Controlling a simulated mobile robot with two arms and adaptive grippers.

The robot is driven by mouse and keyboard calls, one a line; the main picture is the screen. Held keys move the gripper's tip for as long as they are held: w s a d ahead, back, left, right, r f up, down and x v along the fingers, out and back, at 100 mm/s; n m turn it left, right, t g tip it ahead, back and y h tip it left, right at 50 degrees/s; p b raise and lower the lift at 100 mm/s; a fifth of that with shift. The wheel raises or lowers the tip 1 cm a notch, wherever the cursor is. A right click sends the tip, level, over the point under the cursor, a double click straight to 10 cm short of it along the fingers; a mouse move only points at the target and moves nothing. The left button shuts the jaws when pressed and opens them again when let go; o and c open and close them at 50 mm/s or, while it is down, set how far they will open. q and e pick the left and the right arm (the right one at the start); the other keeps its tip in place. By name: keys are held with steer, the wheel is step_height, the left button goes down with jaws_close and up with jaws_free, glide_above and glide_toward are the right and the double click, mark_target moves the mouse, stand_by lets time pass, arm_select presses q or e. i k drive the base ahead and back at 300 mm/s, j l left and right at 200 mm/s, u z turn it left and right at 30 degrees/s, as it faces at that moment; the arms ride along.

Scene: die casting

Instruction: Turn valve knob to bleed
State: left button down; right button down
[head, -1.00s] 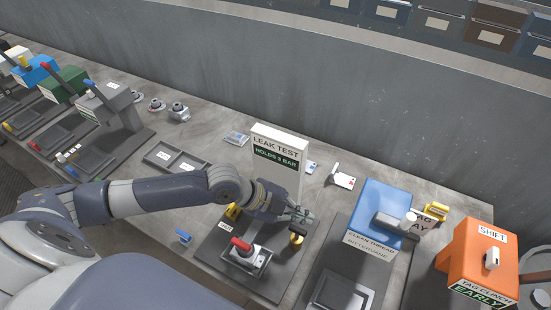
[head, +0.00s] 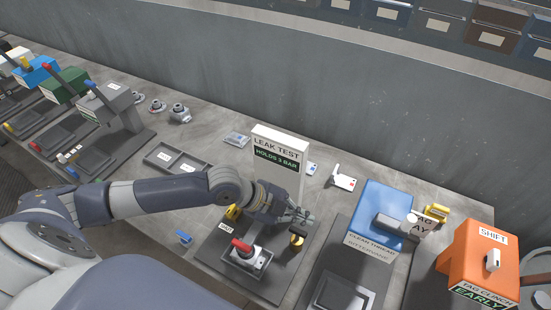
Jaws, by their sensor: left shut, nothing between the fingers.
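The leak test station has a white upright sign (head: 280,141) reading "LEAK TEST, HOLDS 3 BAR" and a dark base plate (head: 213,252). A small brass-coloured knob (head: 297,240) stands at the right of the plate. A fixture with a red handle (head: 243,245) stands at the front, and a yellow part (head: 233,212) is at the left by a small label reading "SHUT" (head: 226,227). My left gripper (head: 301,221) is shut and empty, just above the brass knob; I cannot tell whether it touches it. My right gripper is not in view.
A blue station (head: 383,212) and an orange station (head: 482,258) stand to the right. A grey tray (head: 177,161) and several round metal parts (head: 180,113) lie behind my left arm. A blue piece (head: 183,238) lies left of the plate. A grey wall (head: 330,90) runs behind the bench.

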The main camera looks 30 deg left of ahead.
mark_target(232, 209)
steer(key=u, duration=0.85)
